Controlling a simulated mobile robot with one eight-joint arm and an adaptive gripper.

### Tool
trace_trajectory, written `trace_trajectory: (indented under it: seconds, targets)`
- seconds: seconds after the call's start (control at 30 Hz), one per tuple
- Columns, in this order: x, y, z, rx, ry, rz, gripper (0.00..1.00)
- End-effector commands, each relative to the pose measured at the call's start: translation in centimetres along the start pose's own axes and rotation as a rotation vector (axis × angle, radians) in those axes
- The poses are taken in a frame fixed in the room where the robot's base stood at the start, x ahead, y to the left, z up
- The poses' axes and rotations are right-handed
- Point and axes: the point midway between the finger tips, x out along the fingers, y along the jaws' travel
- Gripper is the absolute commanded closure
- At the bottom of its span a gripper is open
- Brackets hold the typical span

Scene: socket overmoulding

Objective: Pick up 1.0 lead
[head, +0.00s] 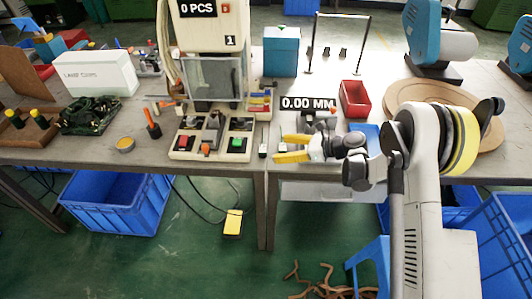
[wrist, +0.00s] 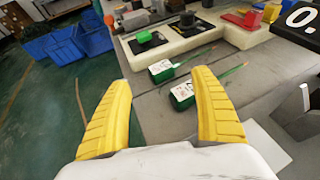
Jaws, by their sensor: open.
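Two leads with green plug bodies, white labelled tops and thin green cables lie side by side on the grey table. In the wrist view, one lead (wrist: 161,71) is farther away and the other lead (wrist: 182,96) is nearer, by the right finger. Their label print is too small to read, so I cannot tell which is the 1.0 lead. One lead also shows in the head view (head: 262,151), just left of my gripper. My gripper (head: 282,148), with yellow fingers, is open and empty near the table's front edge. In the wrist view its fingers (wrist: 162,80) frame the leads from this side, apart from them.
The machine base (head: 212,140) with red and green buttons stands left of the leads. A black 0.00 MM display (head: 307,103) and a red bin (head: 354,99) stand behind my gripper. Bare table (wrist: 240,95) lies right of the leads. Blue crates (head: 115,200) stand below the table.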

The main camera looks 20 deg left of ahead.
Motion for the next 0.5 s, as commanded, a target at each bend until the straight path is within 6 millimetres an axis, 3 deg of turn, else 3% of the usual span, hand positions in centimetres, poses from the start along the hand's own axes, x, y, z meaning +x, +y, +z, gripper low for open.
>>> trace_trajectory:
  seconds: [0.1,0.33,0.5]
  targets:
    - [2.2,0.0,-0.2,-0.001,-0.001,0.001,0.26]
    - [4.2,0.0,-0.1,0.001,-0.002,-0.001,0.26]
    - [7.0,0.0,-0.1,0.001,-0.003,0.0,0.26]
